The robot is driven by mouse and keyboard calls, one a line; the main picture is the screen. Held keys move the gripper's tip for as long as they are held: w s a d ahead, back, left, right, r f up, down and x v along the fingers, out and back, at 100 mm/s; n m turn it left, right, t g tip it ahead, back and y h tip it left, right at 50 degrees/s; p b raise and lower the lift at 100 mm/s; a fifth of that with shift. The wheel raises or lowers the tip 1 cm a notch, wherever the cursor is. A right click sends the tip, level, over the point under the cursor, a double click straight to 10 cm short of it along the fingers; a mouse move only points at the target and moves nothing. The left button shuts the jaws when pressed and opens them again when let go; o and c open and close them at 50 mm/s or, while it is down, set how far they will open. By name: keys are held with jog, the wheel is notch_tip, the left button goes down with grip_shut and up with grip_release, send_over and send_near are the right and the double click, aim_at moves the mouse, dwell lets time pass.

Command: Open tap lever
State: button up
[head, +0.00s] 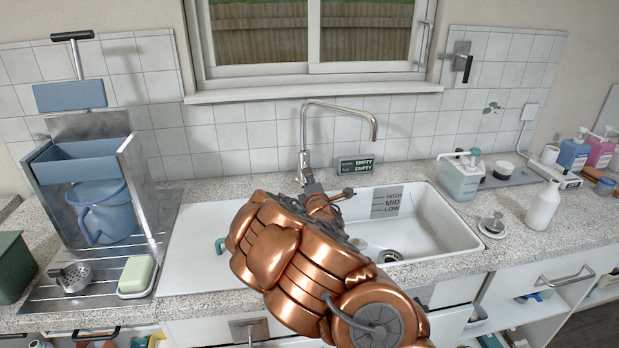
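The silver tap (304,135) stands behind the white sink, with a tall spout bent over to the right. Its lever cannot be made out clearly; the tap's lower part is partly hidden by my gripper. My gripper (328,186) is at the foot of the tap, at the sink's back edge. Its fingers look spread apart, one close in front of the tap base and one off to the right. I see nothing held between them. Whether a finger touches the tap or lever cannot be told. My copper arm hides the sink's left and front parts.
The white sink (437,215) has a level scale on its back wall. A small display reading EMPTY (355,165) stands right of the tap. A soap dispenser (461,178) and white bottle (543,206) stand at right. A blue bucket (104,212) is at left.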

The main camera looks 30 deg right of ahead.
jog(key=shift+w+d, duration=0.1)
jog(key=shift+w, duration=0.2)
grip_shut()
dwell(0.6)
